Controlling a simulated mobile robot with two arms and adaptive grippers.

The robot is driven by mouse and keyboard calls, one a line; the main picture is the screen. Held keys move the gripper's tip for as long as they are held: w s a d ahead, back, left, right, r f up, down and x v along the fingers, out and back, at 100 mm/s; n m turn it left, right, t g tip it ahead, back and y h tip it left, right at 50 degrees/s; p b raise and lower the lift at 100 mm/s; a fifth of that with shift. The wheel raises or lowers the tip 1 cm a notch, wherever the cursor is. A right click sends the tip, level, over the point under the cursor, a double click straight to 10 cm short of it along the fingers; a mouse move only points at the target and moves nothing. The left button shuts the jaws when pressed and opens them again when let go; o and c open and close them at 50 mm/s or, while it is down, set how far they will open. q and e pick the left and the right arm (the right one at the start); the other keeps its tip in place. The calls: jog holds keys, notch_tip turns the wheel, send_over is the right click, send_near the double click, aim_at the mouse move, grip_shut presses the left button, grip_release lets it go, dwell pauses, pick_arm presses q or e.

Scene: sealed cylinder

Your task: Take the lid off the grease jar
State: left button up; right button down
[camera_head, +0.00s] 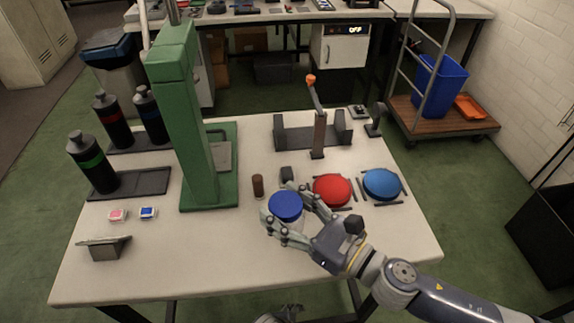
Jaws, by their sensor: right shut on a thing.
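The grease jar (296,224) has a pale body and a blue lid (286,204). It is upright near the front middle of the table, with the lid on top. My right gripper (287,215) reaches in from the lower right and is shut around the jar, with fingers on both sides of it. The fingers hide much of the body, and I cannot tell whether the jar's base touches the table. My left gripper is not in view.
A red disc (332,190) and a blue disc (382,184) lie in holders right of the jar. A small brown cylinder (258,186) stands to its left. A tall green press (185,120) and dark bottles (92,162) are farther left.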

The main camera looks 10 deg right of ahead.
pick_arm(q)
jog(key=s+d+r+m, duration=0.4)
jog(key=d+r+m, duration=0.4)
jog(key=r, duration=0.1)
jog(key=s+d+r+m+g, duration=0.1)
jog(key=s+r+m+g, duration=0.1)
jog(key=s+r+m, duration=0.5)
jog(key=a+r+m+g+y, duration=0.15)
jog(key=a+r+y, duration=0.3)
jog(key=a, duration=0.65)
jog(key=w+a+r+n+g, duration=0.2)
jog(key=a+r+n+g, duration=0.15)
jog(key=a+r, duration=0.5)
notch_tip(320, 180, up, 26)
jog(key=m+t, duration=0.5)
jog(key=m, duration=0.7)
send_over(287, 203)
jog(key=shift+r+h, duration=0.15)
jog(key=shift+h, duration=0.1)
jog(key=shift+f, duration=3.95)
